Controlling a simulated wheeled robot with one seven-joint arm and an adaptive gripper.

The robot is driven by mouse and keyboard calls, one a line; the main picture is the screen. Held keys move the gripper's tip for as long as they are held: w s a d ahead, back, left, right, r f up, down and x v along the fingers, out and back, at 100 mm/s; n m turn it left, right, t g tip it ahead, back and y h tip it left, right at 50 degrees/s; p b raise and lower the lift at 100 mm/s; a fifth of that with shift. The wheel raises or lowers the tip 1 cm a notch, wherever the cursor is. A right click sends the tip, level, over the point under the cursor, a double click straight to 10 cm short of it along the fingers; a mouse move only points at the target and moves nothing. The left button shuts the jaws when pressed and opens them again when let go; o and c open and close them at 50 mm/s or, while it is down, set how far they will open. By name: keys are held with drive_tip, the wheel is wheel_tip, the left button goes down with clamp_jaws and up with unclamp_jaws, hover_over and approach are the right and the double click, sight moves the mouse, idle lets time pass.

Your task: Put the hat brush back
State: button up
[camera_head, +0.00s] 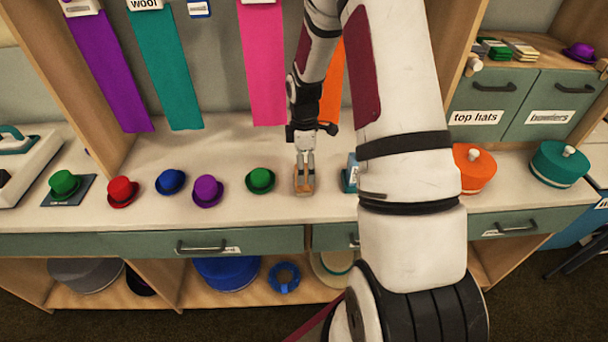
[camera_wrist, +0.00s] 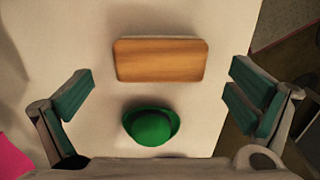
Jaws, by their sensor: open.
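The hat brush, seen as a wooden block with an orange-brown top (camera_head: 303,192), is on the white counter right of the small green hat (camera_head: 260,180). In the wrist view the brush's flat wooden top (camera_wrist: 160,60) lies crosswise, apart from both fingers. The green hat (camera_wrist: 151,126) shows below it. My gripper (camera_head: 305,172) points down over the brush, open and empty. In the wrist view its teal-padded fingers (camera_wrist: 160,96) are spread wide on either side. Any bristles under the brush are hidden. The gripper's exact height above it is hard to tell.
Purple (camera_head: 207,191), blue (camera_head: 171,181) and red (camera_head: 122,191) hats stand in a row to the left. A small blue thing (camera_head: 350,173) stands right of the brush, partly behind my arm. Orange (camera_head: 472,168) and teal (camera_head: 559,163) round boxes stand further right.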

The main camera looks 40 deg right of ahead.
drive_tip(key=s+a+r+m+t, duration=0.1)
drive_tip(key=s+a+r+m, duration=0.2)
drive_tip(key=r, duration=0.5)
drive_tip(key=s+a+r+h, duration=0.1)
drive_tip(key=s+a+r, duration=0.1)
drive_tip(key=a+r, duration=0.5)
drive_tip(key=s+a+r+m+t, duration=0.1)
drive_tip(key=s+r+m, duration=0.15)
drive_tip(key=r, duration=0.75)
drive_tip(key=s+a+r+m+t, duration=0.1)
drive_tip(key=s+a+r+m, duration=0.1)
drive_tip(key=s, duration=0.3)
drive_tip(key=s+a+r+m+t, duration=0.1)
drive_tip(key=s+a, duration=0.3)
drive_tip(key=s, duration=0.1)
drive_tip(key=s+a+r+m+y, duration=0.1)
drive_tip(key=s+a+r+m, duration=0.1)
drive_tip(key=s, duration=0.3)
drive_tip(key=shift+s+a+r+m+t, duration=0.2)
drive_tip(key=shift+a+r+m+t, duration=0.1)
drive_tip(key=shift+a+m+t, duration=0.1)
